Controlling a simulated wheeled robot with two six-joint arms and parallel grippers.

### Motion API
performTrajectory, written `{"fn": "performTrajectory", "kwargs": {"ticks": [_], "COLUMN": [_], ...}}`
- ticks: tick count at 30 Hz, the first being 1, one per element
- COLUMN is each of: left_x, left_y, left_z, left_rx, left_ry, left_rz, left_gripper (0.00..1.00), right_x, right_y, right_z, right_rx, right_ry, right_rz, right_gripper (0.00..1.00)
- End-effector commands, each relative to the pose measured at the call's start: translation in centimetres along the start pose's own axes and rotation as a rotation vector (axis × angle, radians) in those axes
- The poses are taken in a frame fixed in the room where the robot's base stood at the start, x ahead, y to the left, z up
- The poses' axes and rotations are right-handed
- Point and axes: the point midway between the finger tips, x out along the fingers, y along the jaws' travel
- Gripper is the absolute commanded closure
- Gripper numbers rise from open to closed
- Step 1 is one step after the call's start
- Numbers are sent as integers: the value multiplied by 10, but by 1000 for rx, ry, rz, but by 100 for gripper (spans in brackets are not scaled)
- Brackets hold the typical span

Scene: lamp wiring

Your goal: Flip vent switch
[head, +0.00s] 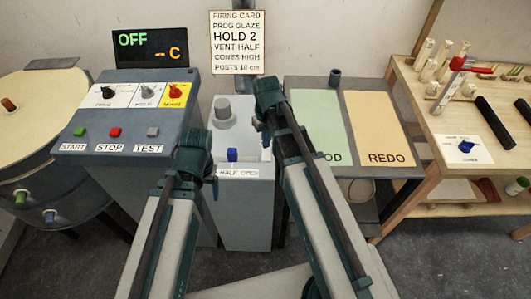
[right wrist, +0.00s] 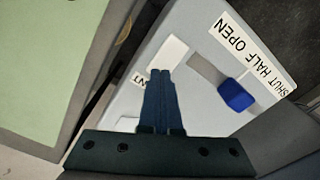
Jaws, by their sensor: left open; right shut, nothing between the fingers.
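The vent box (head: 243,205) is a grey cabinet in the middle of the head view. Its blue switch knob (head: 232,155) stands above the label HALF OPEN (head: 238,173); SHUT is hidden there. In the right wrist view the blue knob (right wrist: 237,94) sits in a grey slot beside SHUT HALF OPEN, away from the OPEN end; its exact setting is unclear. My right gripper (right wrist: 160,74) is shut and empty, over the box top and apart from the knob. My left gripper (head: 212,187) is open, just left of the box front; its fingers are mostly hidden.
A control panel (head: 130,135) with START, STOP and TEST buttons stands to the left. A black display (head: 150,48) reads OFF. The firing card (head: 237,42) says VENT HALF. A table with green and yellow REDO (head: 385,125) pads is at right, close to my right arm.

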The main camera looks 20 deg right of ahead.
Motion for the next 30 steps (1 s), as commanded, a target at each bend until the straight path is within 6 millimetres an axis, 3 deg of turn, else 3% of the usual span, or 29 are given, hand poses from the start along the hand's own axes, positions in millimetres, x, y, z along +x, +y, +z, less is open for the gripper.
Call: {"fn": "performTrajectory", "kwargs": {"ticks": [30], "left_x": [12], "left_y": [1], "left_z": [-1], "left_rx": [0], "left_ry": [0], "left_rz": [0], "left_gripper": [30], "right_x": [12], "right_y": [0], "right_z": [0], "right_rx": [0], "right_ry": [-1], "right_rz": [0], "right_gripper": [100]}}
